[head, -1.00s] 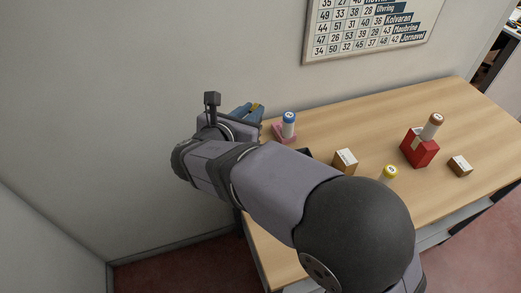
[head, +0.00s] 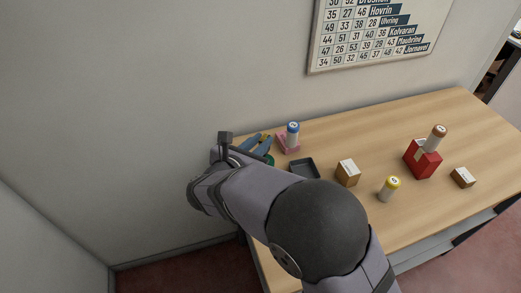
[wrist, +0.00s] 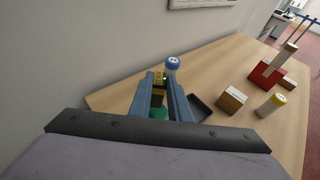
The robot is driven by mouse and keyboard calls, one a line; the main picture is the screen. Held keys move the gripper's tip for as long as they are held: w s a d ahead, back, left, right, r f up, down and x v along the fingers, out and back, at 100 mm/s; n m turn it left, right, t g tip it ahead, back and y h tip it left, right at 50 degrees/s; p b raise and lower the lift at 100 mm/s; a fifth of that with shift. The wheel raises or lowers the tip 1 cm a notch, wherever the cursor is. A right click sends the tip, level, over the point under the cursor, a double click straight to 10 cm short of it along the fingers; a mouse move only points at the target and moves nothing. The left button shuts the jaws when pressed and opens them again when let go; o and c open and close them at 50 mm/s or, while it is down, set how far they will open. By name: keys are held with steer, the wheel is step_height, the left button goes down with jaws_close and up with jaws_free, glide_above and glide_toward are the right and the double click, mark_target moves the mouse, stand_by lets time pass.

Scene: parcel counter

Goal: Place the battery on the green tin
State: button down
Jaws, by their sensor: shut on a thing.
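My gripper (head: 257,144) is at the far left end of the table, its two blue fingers shut on the battery. The battery (wrist: 158,96) is black and gold and shows between the fingers in the wrist view; in the head view only a little gold shows there. The green tin (head: 269,160) is mostly hidden behind my arm and fingers in the head view. It also shows in the wrist view (wrist: 159,113), just below the battery between the fingers. I cannot tell whether the battery touches the tin.
A blue-topped cylinder (head: 292,134) stands in a pink holder (head: 282,143) close by. A dark tray (head: 304,167), a cardboard box (head: 347,172), a yellow-topped cylinder (head: 389,189), a red block (head: 421,160) with a brown-topped cylinder and a smaller box (head: 463,177) lie to the right.

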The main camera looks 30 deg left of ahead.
steer(key=shift+f+p, duration=0.4)
steer(key=shift+f, duration=1.4)
steer(key=shift+f, duration=0.2)
steer(key=c, duration=1.7)
jaws_free()
steer(key=shift+o, duration=0.2)
steer(key=shift+r, duration=0.2)
